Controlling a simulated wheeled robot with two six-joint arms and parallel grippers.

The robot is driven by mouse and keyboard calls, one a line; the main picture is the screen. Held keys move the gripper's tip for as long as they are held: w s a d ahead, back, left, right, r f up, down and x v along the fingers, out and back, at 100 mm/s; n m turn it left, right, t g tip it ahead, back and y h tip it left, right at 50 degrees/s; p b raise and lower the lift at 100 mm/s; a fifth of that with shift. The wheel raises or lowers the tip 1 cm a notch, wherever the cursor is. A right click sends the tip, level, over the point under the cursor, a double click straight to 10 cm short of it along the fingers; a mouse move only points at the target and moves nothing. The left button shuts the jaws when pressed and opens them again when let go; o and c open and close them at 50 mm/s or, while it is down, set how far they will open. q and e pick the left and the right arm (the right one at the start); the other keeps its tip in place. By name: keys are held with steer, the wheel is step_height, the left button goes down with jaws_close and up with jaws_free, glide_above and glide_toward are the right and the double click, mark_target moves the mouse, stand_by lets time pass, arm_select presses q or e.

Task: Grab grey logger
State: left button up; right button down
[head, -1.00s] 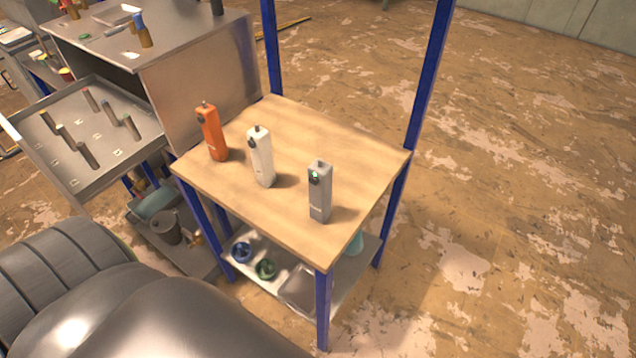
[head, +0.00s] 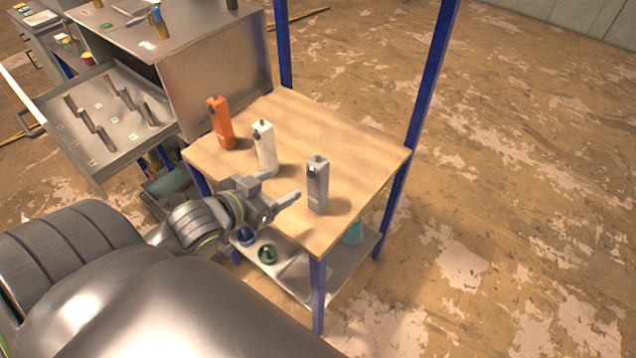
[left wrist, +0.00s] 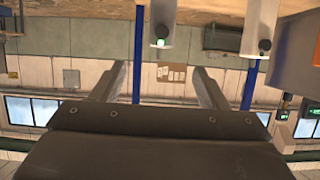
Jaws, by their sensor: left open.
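The grey logger (head: 317,186) stands upright near the front right of the wooden table (head: 360,150), with a small green light near its top. My left gripper (head: 281,189) is open and empty, just left of the grey logger at the table's front left edge, apart from it. The left wrist view is upside down. There the grey logger (left wrist: 160,22) hangs from the top edge, between the lines of the two spread fingers (left wrist: 160,80) but beyond them. My right gripper is not in view.
A white logger (head: 264,150) and an orange logger (head: 220,122) stand upright left of the grey one. The white one is close behind my left gripper. Blue posts (head: 430,85) rise at the table's back corners. A tray with several dark pieces (head: 75,140) is at left.

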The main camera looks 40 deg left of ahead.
mark_target(313, 169)
arm_select(q)
steer(key=p+x, duration=0.1)
steer(key=x, duration=1)
steer(key=shift+w+r, duration=0.15)
steer(key=shift+w, duration=0.1)
steer(key=shift+w+f+p, duration=0.2)
steer(key=shift+w+p, duration=0.1)
steer(key=shift+w+f+p, duration=0.2)
steer(key=shift+w+p, duration=0.1)
steer(key=shift+w, duration=0.2)
steer(key=shift+f+p+x, duration=0.25)
steer(key=shift+p+x, duration=0.3)
steer(key=shift+x, duration=1.5)
steer(key=shift+s, duration=0.15)
steer(key=shift+c, duration=0.9)
jaws_close()
